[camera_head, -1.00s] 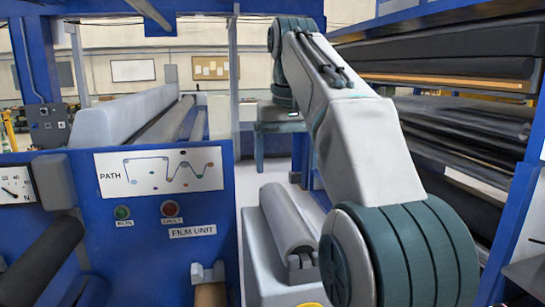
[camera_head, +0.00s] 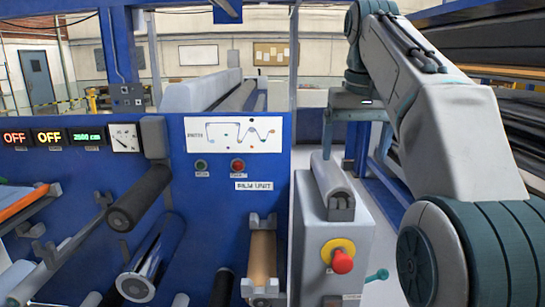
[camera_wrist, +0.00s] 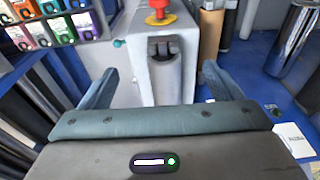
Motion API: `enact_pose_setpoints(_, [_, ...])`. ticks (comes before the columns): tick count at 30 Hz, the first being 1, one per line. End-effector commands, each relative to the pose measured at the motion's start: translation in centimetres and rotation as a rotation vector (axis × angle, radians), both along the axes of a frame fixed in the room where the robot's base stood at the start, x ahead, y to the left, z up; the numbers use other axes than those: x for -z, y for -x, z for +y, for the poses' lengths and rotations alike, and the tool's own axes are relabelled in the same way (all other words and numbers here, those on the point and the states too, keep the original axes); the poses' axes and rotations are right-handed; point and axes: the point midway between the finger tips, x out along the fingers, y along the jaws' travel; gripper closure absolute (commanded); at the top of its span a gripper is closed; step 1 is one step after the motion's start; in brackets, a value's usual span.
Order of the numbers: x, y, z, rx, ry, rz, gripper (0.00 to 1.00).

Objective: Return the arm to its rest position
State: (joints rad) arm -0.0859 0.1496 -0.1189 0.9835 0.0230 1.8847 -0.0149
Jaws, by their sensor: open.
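My arm (camera_head: 440,110) rises along the right side of the head view, with its large teal joint low at the right edge. My gripper (camera_wrist: 159,70) shows in the wrist view, with its two teal fingers spread wide apart. It is open and nothing is held between the fingers.
A blue film unit (camera_head: 190,215) with several rollers fills the left and middle. The pedestal with its red button (camera_head: 342,262) stands near the arm. A dark-roll rack (camera_head: 480,45) is at the right. Colored boxes (camera_wrist: 52,25) sit on a shelf at upper left of the wrist view.

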Motion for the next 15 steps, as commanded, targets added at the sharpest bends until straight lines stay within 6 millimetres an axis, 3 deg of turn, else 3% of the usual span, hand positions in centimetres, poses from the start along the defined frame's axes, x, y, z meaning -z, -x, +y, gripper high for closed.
enact_pose_setpoints(15, [4.7,2.4,0.0,-0.006,-0.013,-0.042,0.14])
